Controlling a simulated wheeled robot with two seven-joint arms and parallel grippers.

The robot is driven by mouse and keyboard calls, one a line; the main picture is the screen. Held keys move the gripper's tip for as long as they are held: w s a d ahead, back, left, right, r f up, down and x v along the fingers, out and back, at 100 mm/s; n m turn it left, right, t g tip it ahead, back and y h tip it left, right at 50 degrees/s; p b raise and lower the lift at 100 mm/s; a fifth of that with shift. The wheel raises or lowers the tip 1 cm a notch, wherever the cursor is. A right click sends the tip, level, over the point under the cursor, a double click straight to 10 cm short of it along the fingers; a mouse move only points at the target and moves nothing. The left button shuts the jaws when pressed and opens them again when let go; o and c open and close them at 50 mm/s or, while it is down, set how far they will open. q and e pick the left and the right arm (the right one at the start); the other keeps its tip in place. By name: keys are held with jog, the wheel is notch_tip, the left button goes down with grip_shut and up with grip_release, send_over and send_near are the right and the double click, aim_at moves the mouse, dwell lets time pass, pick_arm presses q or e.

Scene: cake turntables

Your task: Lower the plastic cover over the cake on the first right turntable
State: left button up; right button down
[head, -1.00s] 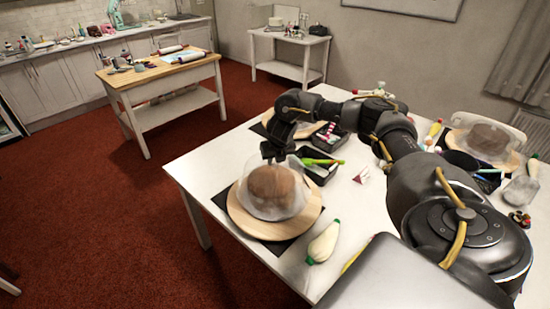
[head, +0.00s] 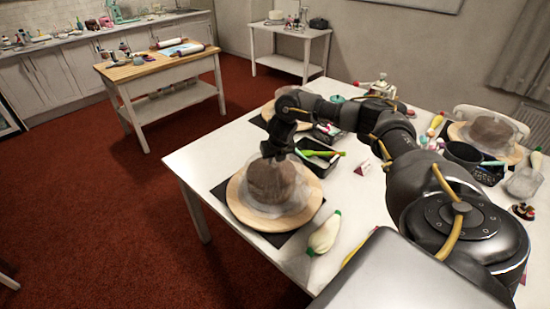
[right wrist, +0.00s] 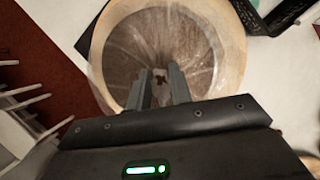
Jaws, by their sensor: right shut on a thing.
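A brown cake (head: 270,180) stands on a round wooden turntable (head: 305,213) near the table's front left. A clear plastic cover (head: 296,196) is around the cake, its lower edge close to the turntable board. My right gripper (head: 276,158) is above the cake, shut on the cover's top. In the right wrist view, the fingers of my right gripper (right wrist: 159,88) point down at the centre of the cover (right wrist: 200,55), with the turntable's pale rim (right wrist: 97,45) around it. The fingers hide the exact grip. My left gripper is out of view.
A black tray with a green-handled tool (head: 318,154) lies just behind the turntable. A piping bag (head: 324,233) lies to its right. Another covered cake on a turntable (head: 490,135) is at the far right. Open floor (head: 100,230) lies left of the table.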

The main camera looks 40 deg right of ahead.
jog(key=shift+f, duration=0.45)
dwell(0.3)
jog(key=c, duration=1.2)
grip_release()
jog(key=shift+o, duration=0.2)
jog(key=shift+r, duration=0.1)
notch_tip(320, 180, up, 7)
jog(key=p, duration=0.5)
jog(key=shift+p, duration=0.4)
notch_tip(320, 180, down, 7)
jog(key=b, duration=0.6)
